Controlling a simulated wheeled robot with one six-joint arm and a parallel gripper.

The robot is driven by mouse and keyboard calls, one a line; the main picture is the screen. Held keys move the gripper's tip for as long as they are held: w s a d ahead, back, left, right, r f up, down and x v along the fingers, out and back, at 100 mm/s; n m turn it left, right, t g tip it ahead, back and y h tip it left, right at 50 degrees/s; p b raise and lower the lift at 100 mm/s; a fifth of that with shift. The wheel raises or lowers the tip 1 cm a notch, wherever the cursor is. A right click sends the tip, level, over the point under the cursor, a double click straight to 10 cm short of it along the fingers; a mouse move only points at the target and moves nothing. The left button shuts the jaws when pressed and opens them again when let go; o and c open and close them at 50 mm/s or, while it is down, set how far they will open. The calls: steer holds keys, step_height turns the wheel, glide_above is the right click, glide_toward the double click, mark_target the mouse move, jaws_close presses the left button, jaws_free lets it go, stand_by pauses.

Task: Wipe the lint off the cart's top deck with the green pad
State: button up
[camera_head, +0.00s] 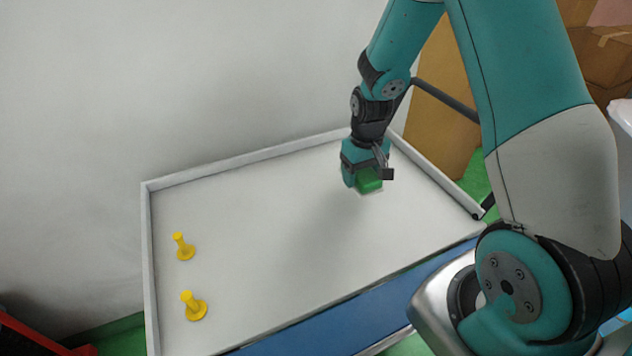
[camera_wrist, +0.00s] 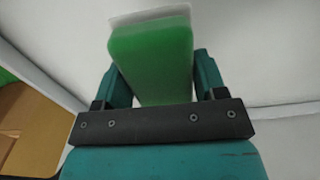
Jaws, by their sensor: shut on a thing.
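My gripper (camera_head: 364,180) is shut on the green pad (camera_head: 369,181), over the right part of the cart's top deck (camera_head: 270,230). In the wrist view, the green pad (camera_wrist: 152,60) sits between the two teal fingers, with a pale layer along its far edge. In the head view its lower edge is at or just above the deck; I cannot tell if it touches. The deck is white and has a raised rim. I cannot make out any lint on it in either view.
A raised rim (camera_head: 245,158) runs along the back and sides. A dark cart handle (camera_head: 447,99) and cardboard boxes (camera_head: 602,55) are at the right. The deck's middle is clear.

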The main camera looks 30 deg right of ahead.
steer(key=shift+r+p, duration=1.05)
steer(key=shift+r, duration=0.5)
